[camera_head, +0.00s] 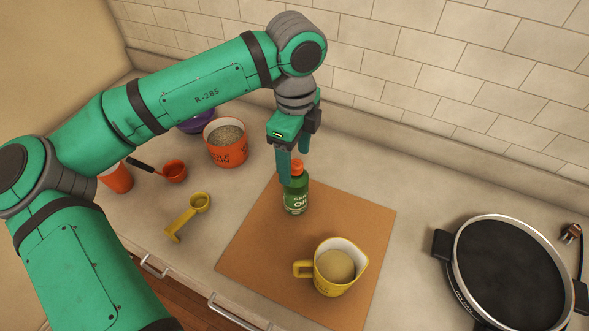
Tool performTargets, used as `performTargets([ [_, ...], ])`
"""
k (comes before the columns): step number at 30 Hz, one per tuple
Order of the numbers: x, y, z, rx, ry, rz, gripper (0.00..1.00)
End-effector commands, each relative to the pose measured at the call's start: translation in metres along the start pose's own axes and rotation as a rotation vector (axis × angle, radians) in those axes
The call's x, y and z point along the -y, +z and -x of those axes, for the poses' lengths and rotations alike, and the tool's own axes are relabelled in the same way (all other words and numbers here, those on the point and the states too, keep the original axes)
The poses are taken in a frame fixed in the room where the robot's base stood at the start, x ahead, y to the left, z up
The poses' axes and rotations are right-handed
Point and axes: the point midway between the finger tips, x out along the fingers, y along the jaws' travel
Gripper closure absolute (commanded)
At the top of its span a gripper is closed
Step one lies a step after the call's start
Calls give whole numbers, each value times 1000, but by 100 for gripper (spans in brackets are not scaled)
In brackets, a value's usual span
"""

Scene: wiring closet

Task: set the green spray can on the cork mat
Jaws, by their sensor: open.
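The green spray can (296,197) has an orange cap and a pale-lettered label, so it looks more like a small bottle. It stands upright on the cork mat (255,245), on the mat's back part. My gripper (294,167) points down over the can with its fingers open. The fingers are at the height of the orange cap, one in front to its left and one behind. I cannot tell whether either finger touches the cap.
A yellow jug (335,267) with tan contents stands on the mat's front right. A yellow scoop (186,216), orange scoop (174,171), orange cup (118,179), orange canister (227,145) and purple bowl (196,124) are left. A black round pan (510,270) is right.

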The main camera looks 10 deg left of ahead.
Motion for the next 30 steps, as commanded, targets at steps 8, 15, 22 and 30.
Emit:
performTargets([
  [8, 0, 0, 44, -1, -1, 1, 34],
  [15, 0, 0, 55, 0, 0, 0, 34],
  [22, 0, 0, 55, 0, 1, 0, 34],
  [30, 0, 0, 55, 0, 1, 0, 34],
])
